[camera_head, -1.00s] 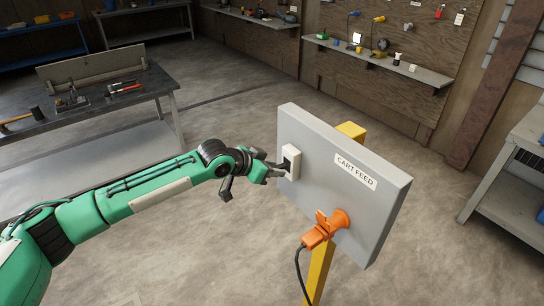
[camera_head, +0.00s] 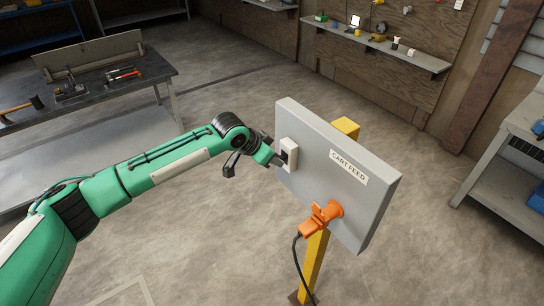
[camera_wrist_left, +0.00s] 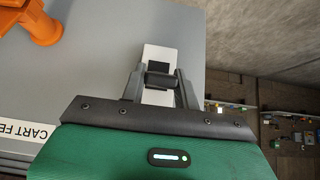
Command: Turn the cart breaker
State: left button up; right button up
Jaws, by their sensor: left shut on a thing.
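The breaker (camera_head: 289,152) is a small white box with a dark switch part, mounted on the left side of the grey panel (camera_head: 318,190) labelled "CART FEED". My left gripper (camera_head: 280,160) comes in from the left and reaches the breaker. In the left wrist view the gripper (camera_wrist_left: 160,82) has its two fingers on either side of the dark toggle (camera_wrist_left: 160,68), shut on it, with the white breaker plate (camera_wrist_left: 157,53) behind. The toggle is partly hidden by the fingers. My right gripper is not in view.
An orange plug (camera_head: 320,219) with a black cable sits in the panel's lower part. A yellow post (camera_head: 314,268) carries the panel. A workbench with tools (camera_head: 120,85) stands at the left, a grey shelf unit (camera_head: 510,165) at the right. The floor between is clear.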

pick_arm(q)
jog(key=o, duration=1)
jog(key=b+v, duration=0.5)
jog(key=v, duration=0.8)
jog(key=shift+s+a+r, duration=0.15)
jog(key=shift+r, duration=0.2)
